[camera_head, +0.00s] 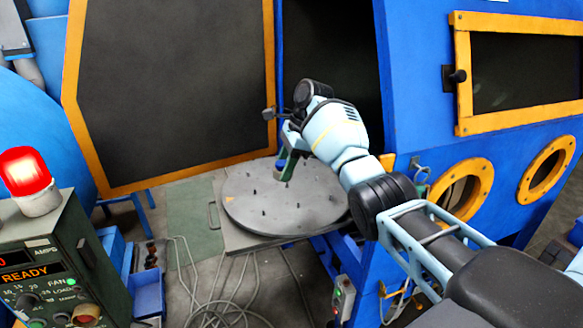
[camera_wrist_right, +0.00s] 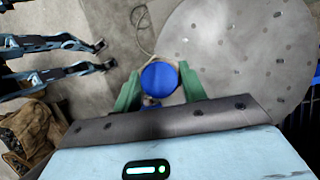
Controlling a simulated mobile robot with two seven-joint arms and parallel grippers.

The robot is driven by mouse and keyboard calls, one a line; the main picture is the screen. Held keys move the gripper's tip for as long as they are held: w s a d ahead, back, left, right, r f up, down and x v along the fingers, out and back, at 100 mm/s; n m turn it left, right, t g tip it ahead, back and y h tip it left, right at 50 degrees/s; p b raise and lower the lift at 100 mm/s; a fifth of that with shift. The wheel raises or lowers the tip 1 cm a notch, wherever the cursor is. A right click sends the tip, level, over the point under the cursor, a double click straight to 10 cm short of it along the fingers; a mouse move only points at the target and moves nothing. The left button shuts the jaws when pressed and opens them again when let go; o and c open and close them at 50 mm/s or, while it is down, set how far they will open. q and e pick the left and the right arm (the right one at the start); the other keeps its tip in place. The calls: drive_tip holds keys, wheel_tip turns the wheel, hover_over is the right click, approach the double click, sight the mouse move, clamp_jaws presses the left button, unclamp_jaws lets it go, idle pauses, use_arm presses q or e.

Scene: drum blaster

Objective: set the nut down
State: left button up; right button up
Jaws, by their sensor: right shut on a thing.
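My right gripper (camera_head: 286,168) reaches down over the back part of a round grey turntable (camera_head: 255,205). In the right wrist view its green fingers (camera_wrist_right: 160,82) are closed around a round thing with a blue top (camera_wrist_right: 159,77), which I take to be the nut. Its underside is hidden, and I cannot tell whether it touches the turntable. The turntable also shows at the upper right of the wrist view (camera_wrist_right: 235,45). My left gripper is not in view.
Several small dark pegs stand on the turntable. The blaster's open door (camera_head: 170,95) stands behind on the left, its blue cabinet (camera_head: 430,90) on the right. A control box (camera_head: 50,255) with a lit red beacon (camera_head: 27,175) is at the left. Cables (camera_head: 225,300) lie on the floor.

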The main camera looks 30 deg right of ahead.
drive_tip(key=shift+a+r+n, duration=0.1)
drive_tip(key=shift+a+n, duration=0.3)
drive_tip(key=s+a+f+n+g+h, duration=0.1)
drive_tip(key=s+a+f+n+g, duration=0.4)
drive_tip(key=s+a+f+n, duration=0.55)
drive_tip(key=s+f+n+h, duration=0.1)
drive_tip(key=s+f+n, duration=0.4)
drive_tip(key=s, duration=0.3)
drive_tip(key=s+a+f+n+h, duration=0.1)
drive_tip(key=s+f+n+h, duration=0.1)
drive_tip(key=s+f+n, duration=0.2)
drive_tip(key=s+f, duration=0.2)
drive_tip(key=s, duration=0.2)
drive_tip(key=shift+s+n+g, duration=0.3)
drive_tip(key=shift+s+n, duration=0.05)
drive_tip(key=shift+s, duration=0.05)
